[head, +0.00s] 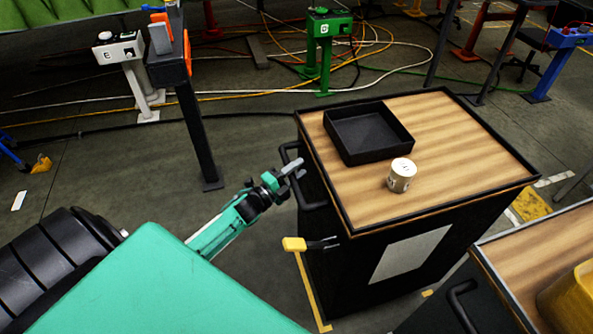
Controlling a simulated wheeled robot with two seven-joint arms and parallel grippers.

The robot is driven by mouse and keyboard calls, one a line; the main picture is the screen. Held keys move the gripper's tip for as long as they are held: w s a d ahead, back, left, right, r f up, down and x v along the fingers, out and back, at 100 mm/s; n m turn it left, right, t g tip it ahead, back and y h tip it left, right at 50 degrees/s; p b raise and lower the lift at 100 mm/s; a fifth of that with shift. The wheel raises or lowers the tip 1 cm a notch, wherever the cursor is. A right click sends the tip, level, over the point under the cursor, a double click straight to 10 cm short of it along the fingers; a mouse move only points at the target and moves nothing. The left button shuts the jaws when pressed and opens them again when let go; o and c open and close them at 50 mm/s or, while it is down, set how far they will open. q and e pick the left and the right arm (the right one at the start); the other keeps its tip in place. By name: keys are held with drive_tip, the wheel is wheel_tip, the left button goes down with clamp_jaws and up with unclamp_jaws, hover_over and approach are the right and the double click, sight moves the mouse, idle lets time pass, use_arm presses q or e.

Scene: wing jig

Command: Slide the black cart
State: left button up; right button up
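The black cart (345,262) stands right of centre in the head view, with a wooden top (455,135) edged in black. A black bar handle (312,207) is on its left side. My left gripper (293,168), at the end of a teal arm, is at the upper part of this handle and overlaps it in the picture. I cannot tell whether its grey fingers are closed around the bar or only beside it. My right gripper is not in view.
A black open tray (345,155) and a pale cylinder (402,176) sit on the cart top. A yellow pedal-like piece (293,244) sticks out low on its left. Another wood-topped cart (510,255) stands close at right. Cables (250,92) and stands (318,55) are behind.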

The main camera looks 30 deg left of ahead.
use_arm(q)
clamp_jaws()
